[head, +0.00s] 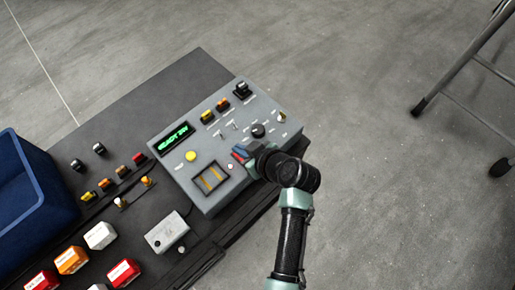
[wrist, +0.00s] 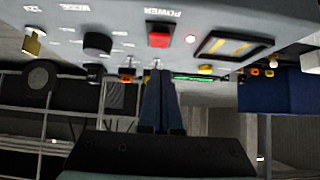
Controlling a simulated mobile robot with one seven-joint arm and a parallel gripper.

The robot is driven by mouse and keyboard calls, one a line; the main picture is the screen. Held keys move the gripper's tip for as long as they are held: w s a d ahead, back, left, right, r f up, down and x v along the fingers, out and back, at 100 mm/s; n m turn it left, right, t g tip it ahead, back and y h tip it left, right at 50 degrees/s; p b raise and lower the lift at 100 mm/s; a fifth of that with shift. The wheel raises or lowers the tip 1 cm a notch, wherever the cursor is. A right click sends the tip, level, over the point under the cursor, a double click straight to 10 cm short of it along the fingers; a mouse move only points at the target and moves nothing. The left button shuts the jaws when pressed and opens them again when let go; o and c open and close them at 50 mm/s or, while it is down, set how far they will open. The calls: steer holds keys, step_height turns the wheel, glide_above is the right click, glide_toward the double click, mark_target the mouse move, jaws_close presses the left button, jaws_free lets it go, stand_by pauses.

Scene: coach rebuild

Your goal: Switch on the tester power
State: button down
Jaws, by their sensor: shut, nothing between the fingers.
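The tester (head: 177,149) is a grey box with a sloped panel and a lit green display (head: 174,136). The lamp also shows in the head view (head: 230,167). My gripper (wrist: 158,72) has its blue fingers together and empty, with the tips just below the red switch in the wrist view. I cannot tell whether they touch the panel. In the head view my gripper (head: 240,153) covers most of the switch area.
The panel also carries a dark knob (head: 258,130), a yellow button (head: 190,156), several sockets and a framed window (head: 211,179). A blue bin (head: 30,195), several coloured blocks and a small pale box (head: 166,232) lie to the left. Floor is clear at right, before a metal frame (head: 460,60).

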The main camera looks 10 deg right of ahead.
steer(key=s+d+r+b, duration=0.2)
steer(key=s+r, duration=0.3)
steer(key=r, duration=0.4)
steer(key=shift+d, duration=0.75)
steer(key=shift+w, duration=0.1)
steer(key=w+r+m+t+h, duration=0.2)
steer(key=w+r+t, duration=0.25)
steer(key=r, duration=0.85)
steer(key=w+r+m+t+h, duration=0.15)
steer(key=w+r+t, duration=0.35)
steer(key=r, duration=0.9)
steer(key=s+a+r+m+t, duration=0.1)
steer(key=s+r+t, duration=0.2)
steer(key=r, duration=0.6)
steer(key=s+a+r+m+t+h+b, duration=0.1)
steer(key=s+r+t, duration=0.2)
steer(key=r, duration=0.7)
steer(key=s+a+r+m+t+h, duration=0.1)
steer(key=s+r+t, duration=0.3)
steer(key=r, duration=0.6)
steer(key=shift+s+a+m, duration=0.2)
steer(key=shift+s+m, duration=0.15)
steer(key=shift+s, duration=0.55)
